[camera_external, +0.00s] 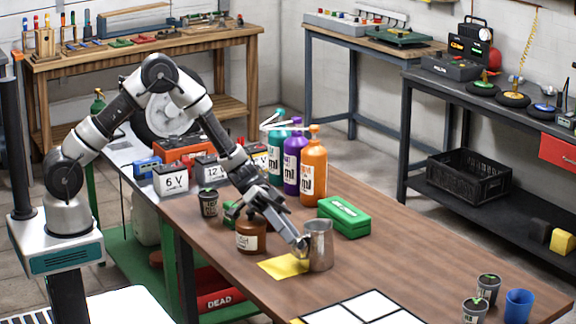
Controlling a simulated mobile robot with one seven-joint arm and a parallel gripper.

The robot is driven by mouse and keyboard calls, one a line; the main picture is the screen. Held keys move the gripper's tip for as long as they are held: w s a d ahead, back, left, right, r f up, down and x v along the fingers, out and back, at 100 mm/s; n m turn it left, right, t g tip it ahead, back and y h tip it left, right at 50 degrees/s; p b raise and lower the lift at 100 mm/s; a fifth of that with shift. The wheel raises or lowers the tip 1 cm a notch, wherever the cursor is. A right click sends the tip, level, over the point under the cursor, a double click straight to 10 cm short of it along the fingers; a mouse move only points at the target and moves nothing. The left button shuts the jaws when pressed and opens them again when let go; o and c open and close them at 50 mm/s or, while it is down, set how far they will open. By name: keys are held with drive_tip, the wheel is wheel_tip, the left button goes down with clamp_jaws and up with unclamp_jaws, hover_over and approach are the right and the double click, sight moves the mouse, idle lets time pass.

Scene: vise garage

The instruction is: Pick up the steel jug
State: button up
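The steel jug (320,247) stands upright on the brown wooden table (400,262), at the right edge of a yellow cloth or sheet. My gripper (301,245) reaches down from the upper left, and its tips are at the left side of the jug. The tips overlap the jug's left edge in this view, and any handle there is hidden. I cannot tell whether the fingers touch the jug or how far apart they are.
A brown jar (251,240) stands left of the jug, and a green box (343,217) lies behind it. Orange (313,178), purple and teal bottles stand farther back. A white-panelled sheet (368,306), dark cups (488,289) and a blue cup (518,306) are at the front right.

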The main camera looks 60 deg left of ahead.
clamp_jaws()
drive_tip(key=shift+r, duration=0.25)
